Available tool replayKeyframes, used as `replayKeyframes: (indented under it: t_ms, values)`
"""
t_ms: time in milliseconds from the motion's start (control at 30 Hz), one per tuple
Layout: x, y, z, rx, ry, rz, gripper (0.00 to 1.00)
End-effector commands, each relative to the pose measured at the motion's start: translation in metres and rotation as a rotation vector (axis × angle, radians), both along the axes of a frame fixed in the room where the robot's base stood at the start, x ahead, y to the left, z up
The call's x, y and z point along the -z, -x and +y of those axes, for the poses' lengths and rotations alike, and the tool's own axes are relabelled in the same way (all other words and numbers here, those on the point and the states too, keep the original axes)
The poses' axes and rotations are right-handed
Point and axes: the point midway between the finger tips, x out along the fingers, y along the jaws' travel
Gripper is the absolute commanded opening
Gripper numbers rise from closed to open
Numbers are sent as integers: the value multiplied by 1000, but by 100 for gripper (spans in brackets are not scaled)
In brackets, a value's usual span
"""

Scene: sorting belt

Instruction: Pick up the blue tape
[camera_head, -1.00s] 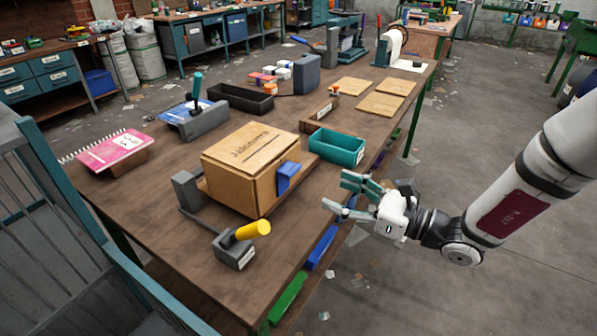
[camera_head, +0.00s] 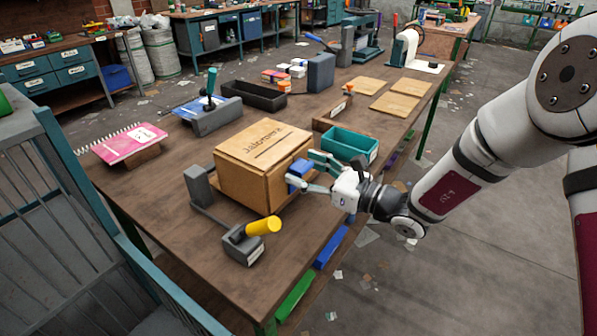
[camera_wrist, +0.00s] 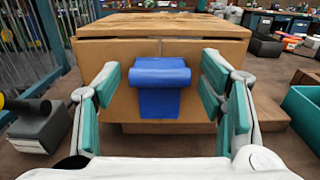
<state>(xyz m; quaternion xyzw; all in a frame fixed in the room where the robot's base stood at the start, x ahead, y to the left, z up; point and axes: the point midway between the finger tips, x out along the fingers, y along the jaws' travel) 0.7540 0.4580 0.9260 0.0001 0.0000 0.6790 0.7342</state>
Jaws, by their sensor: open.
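The blue tape (camera_head: 297,176) sits against the near right side of a cardboard box (camera_head: 240,178). In the wrist view the blue tape (camera_wrist: 160,84) has a rounded top and a flat part hanging down the box face (camera_wrist: 203,52). My gripper (camera_head: 312,173) is open at the box's side, with its fingers around the tape's position. In the wrist view my gripper (camera_wrist: 162,95) has one teal-padded finger on each side of the tape, with gaps between pads and tape. In the head view the fingers hide part of the tape.
A teal bin (camera_head: 350,145) stands just behind my gripper, at the right in the wrist view. A grey clamp with a yellow handle (camera_head: 263,226) lies to the left. A black tray (camera_head: 254,96) and wooden squares (camera_head: 395,103) are farther back.

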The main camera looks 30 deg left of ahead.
Motion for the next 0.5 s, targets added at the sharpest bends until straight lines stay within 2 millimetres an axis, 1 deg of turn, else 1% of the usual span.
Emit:
replayKeyframes:
  t_ms: [167, 200, 333, 367, 500]
  values:
    - [0, 0, 0, 0, 0, 0, 63]
    - [0, 0, 0, 0, 0, 0, 59]
    - [0, 0, 0, 0, 0, 0, 32]
    - [0, 0, 0, 0, 0, 0, 28]
    - [0, 0, 0, 0, 0, 0, 28]
